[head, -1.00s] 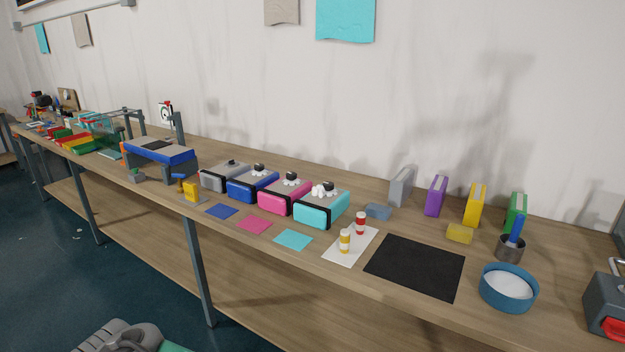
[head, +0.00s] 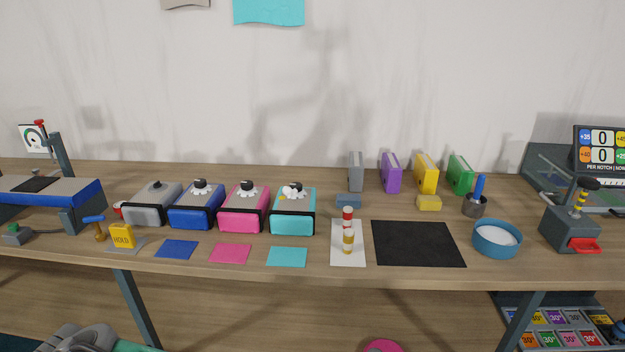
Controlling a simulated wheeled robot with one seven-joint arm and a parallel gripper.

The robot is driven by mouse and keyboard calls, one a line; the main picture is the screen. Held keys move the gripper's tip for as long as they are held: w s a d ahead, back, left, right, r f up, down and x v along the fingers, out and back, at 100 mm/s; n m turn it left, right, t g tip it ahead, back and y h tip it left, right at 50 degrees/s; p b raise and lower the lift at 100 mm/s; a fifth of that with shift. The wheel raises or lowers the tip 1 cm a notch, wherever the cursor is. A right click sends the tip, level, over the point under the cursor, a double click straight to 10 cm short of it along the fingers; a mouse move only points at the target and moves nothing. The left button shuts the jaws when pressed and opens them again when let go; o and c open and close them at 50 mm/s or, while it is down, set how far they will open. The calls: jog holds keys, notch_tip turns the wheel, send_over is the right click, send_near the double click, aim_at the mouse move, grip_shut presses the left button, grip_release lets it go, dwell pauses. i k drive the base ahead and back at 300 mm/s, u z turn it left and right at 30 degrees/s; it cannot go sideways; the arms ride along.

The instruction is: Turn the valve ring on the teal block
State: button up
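The teal block (head: 279,210) stands on the workbench near the middle of the head view, at the right end of a row of similar blocks. It has a dark band along its front edge and a greyish top. A small white, lobed valve ring (head: 291,195) sits on that top, with a black piece at it and a tiny yellow spot on its left side. The ring's exact angle is too small to tell. My gripper's fingers do not show; only a grey and teal part, apparently of my arm, shows at the lower left, well away from the block.
Pink (head: 238,211), blue (head: 192,208) and grey (head: 150,206) blocks stand to the left. A teal square (head: 287,257) lies in front.

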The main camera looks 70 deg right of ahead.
aim_at(298, 185)
jog(key=z, duration=0.85)
jog(key=i, duration=0.85)
jog(key=z, duration=0.95)
